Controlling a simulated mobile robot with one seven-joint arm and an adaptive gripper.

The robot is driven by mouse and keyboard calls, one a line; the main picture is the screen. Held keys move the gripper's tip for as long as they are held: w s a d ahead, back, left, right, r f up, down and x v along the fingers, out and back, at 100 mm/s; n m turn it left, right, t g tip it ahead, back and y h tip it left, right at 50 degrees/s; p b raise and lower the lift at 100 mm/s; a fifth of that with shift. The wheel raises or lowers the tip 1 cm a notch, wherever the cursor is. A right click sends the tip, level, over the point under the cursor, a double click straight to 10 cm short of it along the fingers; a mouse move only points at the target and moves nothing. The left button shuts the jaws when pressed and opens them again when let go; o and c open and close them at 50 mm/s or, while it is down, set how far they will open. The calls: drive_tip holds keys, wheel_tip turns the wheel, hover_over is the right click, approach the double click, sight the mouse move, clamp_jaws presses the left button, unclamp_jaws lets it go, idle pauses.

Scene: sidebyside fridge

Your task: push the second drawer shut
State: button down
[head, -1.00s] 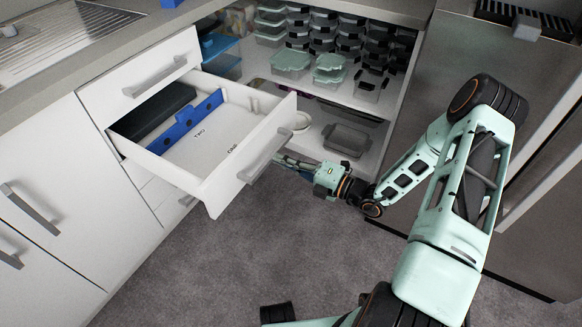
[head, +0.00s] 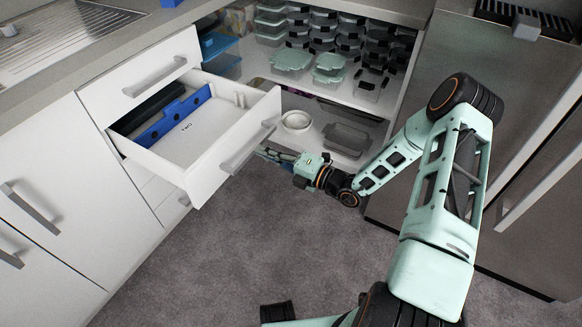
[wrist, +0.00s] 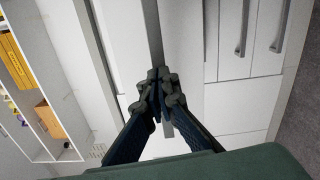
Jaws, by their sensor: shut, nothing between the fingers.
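The second drawer (head: 210,172) is a white drawer pulled partly out below the closed top drawer, with a grey bar handle (head: 248,150) on its front. A blue divider and a dark item lie inside it. My gripper (head: 262,152) is at the drawer's front, by the handle, with its fingertips partly hidden there in the head view. In the wrist view my gripper (wrist: 160,86) is shut and empty, its fingertips in front of the grey handle bar (wrist: 153,30). I cannot tell whether they touch it.
The closed top drawer (head: 150,78) is above. To the right is an open cabinet with stacked containers (head: 330,68), a white bowl (head: 297,121) and a grey container (head: 346,138). A steel fridge (head: 450,60) stands further right. The grey floor (head: 200,265) in front is clear.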

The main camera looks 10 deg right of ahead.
drive_tip(key=shift+x, duration=3.2)
drive_tip(key=shift+b+x, duration=1.15)
drive_tip(key=shift+x, duration=4.9)
drive_tip(key=b+x, duration=0.4)
drive_tip(key=x, duration=0.6)
drive_tip(key=shift+w+a+f+b, duration=0.15)
drive_tip(key=shift+w+a+b, duration=0.05)
drive_tip(key=shift+b, duration=0.15)
drive_tip(key=shift+w+a, duration=0.4)
drive_tip(key=shift+a, duration=0.15)
drive_tip(key=shift+a+b, duration=0.1)
drive_tip(key=shift+b, duration=0.25)
